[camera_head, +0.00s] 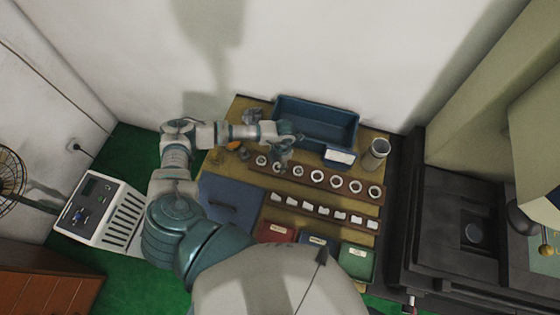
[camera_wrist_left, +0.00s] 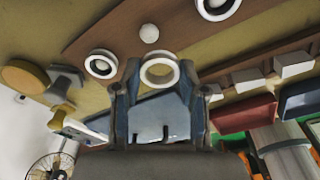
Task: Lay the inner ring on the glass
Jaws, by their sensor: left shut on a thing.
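My left gripper (camera_head: 283,160) is over the left part of a brown wooden rack (camera_head: 308,187) in the head view. In the left wrist view, the fingers (camera_wrist_left: 160,72) are shut on a pale inner ring (camera_wrist_left: 144,73), its open centre facing the camera. A bare pale round peg top (camera_wrist_left: 149,33) shows just beyond it, between two seated rings (camera_wrist_left: 101,64) and (camera_wrist_left: 217,8). My right gripper is out of view.
Several rings (camera_head: 336,181) stand along the rack. A row of white blocks (camera_head: 323,210) lies nearer. A blue bin (camera_head: 330,118) is behind, a metal cup (camera_head: 376,153) at back right. Red (camera_head: 277,232), blue and green (camera_head: 356,261) trays line the front.

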